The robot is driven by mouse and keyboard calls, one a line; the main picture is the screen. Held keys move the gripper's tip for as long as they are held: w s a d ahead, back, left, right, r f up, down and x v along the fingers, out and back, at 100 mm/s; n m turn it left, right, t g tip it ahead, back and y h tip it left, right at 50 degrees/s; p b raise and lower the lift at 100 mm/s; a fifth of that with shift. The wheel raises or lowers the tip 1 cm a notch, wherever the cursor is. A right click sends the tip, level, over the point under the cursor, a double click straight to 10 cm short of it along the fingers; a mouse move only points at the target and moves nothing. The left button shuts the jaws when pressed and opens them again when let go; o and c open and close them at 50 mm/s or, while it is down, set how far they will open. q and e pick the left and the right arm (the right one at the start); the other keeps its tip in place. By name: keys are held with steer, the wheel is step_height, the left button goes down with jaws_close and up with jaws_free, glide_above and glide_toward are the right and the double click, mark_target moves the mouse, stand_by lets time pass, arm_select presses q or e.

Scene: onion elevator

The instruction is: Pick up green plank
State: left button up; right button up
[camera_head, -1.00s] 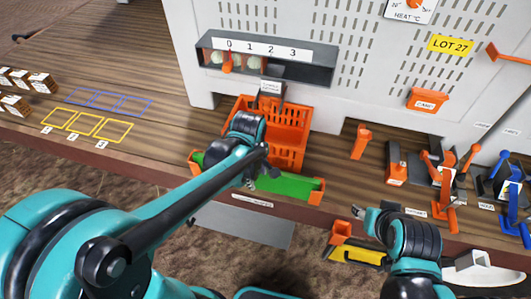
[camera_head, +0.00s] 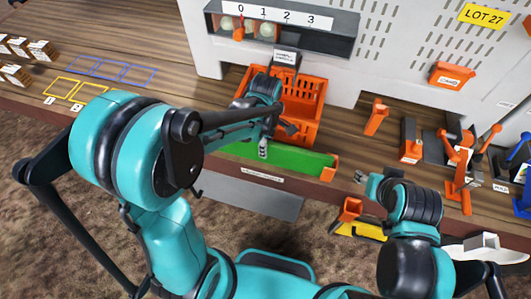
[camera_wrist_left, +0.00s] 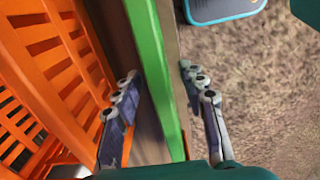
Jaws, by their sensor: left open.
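The green plank (camera_head: 300,157) lies lengthwise along the front edge of the wooden table, in front of an orange crate, with an orange end piece (camera_head: 328,168) at its right end. My left gripper (camera_head: 277,140) is over the plank, and my left arm hides part of its left side. In the left wrist view the open fingers (camera_wrist_left: 156,78) straddle the green plank (camera_wrist_left: 150,50), one on each side, with visible gaps. My right gripper (camera_head: 367,181) is to the right of the plank, near the table edge; its jaws are too small to judge.
The orange crate (camera_head: 308,100) stands directly behind the plank, close to one left finger in the wrist view. A grey panel (camera_head: 250,198) is below the table edge. Orange levers (camera_head: 376,117) stand to the right.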

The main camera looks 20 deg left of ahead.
arm_select(q)
step_height(320, 180, down, 7)
steer(key=shift+a+f+b, duration=0.15)
steer(key=shift+b, duration=0.25)
jaws_close()
